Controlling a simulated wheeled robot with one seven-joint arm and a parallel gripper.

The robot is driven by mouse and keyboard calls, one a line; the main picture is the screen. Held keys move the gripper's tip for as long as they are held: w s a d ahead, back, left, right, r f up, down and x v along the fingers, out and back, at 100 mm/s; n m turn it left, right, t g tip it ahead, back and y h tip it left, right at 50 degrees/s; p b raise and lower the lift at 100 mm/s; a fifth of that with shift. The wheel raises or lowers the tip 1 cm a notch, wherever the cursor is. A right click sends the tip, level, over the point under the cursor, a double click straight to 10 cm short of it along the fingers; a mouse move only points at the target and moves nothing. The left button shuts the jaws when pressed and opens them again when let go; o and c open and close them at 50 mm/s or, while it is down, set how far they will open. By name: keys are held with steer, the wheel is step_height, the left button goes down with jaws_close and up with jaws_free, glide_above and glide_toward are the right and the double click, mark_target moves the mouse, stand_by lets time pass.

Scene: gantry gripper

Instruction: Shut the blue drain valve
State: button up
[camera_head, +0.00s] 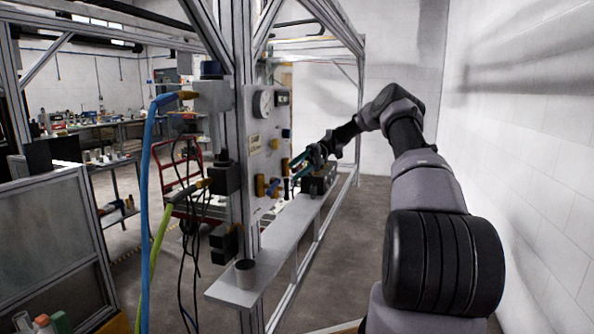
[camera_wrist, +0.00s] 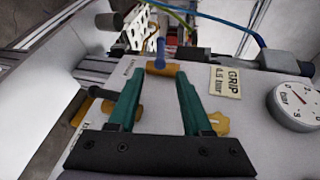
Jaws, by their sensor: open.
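The blue drain valve has a brass body (camera_wrist: 161,69) and a blue lever (camera_wrist: 160,48), which points toward the top of the wrist view. In the head view, the blue lever (camera_head: 272,187) is small, low on the grey panel. My gripper (camera_wrist: 160,76) has two green fingers and is open, with nothing held. The brass body shows just beyond and between the fingertips. I cannot tell whether they touch it. In the head view, my gripper (camera_head: 294,166) reaches toward the panel's front from the right.
The panel (camera_wrist: 255,125) carries a pressure gauge (camera_wrist: 295,105), a yellow knob (camera_wrist: 218,123), and a label reading GRIP (camera_wrist: 225,82). Blue (camera_head: 149,190) and green hoses (camera_head: 160,235) hang at left.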

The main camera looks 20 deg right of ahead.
steer(key=shift+o, duration=0.3)
steer(key=n+t+y, duration=0.2)
steer(key=n+t, duration=1.6)
steer(key=n, duration=1.5)
glide_toward(273, 187)
steer(key=x, duration=0.6)
steer(key=w+x, duration=0.1)
steer(key=x, duration=0.2)
steer(key=shift+w+d+f, duration=0.15)
steer(key=shift+w+f, duration=0.05)
